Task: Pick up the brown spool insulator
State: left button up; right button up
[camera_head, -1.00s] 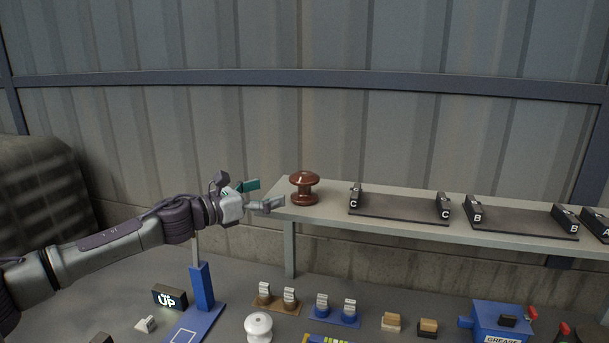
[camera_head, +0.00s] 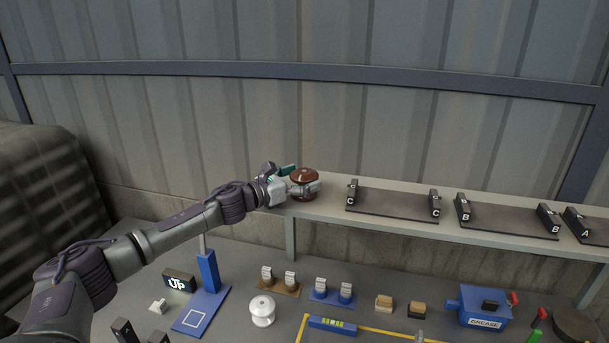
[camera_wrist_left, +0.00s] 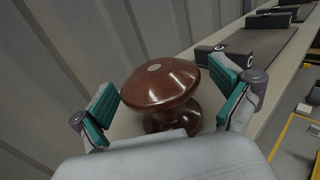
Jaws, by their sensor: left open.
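The brown spool insulator (camera_head: 304,175) stands upright at the left end of the raised shelf (camera_head: 330,207). It is glossy, with a wide domed top and a narrower waist, as the left wrist view (camera_wrist_left: 160,85) shows. My left gripper (camera_head: 303,180) is at the insulator, open, with one finger on each side of it. In the left wrist view its teal finger pads (camera_wrist_left: 168,108) stand apart with the spool between them. Small gaps show beside the spool, and its base is partly hidden by the gripper body. My right gripper is not in view.
On the shelf to the right are a black C holder (camera_head: 390,205) and a B holder (camera_head: 508,220). Below are a white insulator (camera_head: 262,311), a blue stand (camera_head: 207,272), a blue GREASE box (camera_head: 486,307) and several small blocks. A corrugated wall rises behind the shelf.

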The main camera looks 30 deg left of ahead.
aim_at(304, 170)
pick_arm(q)
jog(key=shift+w, duration=0.2)
jog(key=shift+s, duration=0.15)
jog(key=shift+c, duration=1.2)
jog(key=shift+r, duration=0.1)
jog(key=c, duration=1.3)
jog(key=shift+o, duration=0.2)
jog(key=shift+r, duration=0.65)
notch_tip(304, 170, up, 3)
jog(key=shift+f, duration=0.1)
jog(key=d+r+p, duration=0.3)
jog(key=d+r, duration=0.4)
jog(key=d, duration=0.4)
jog(key=shift+d, duration=0.35)
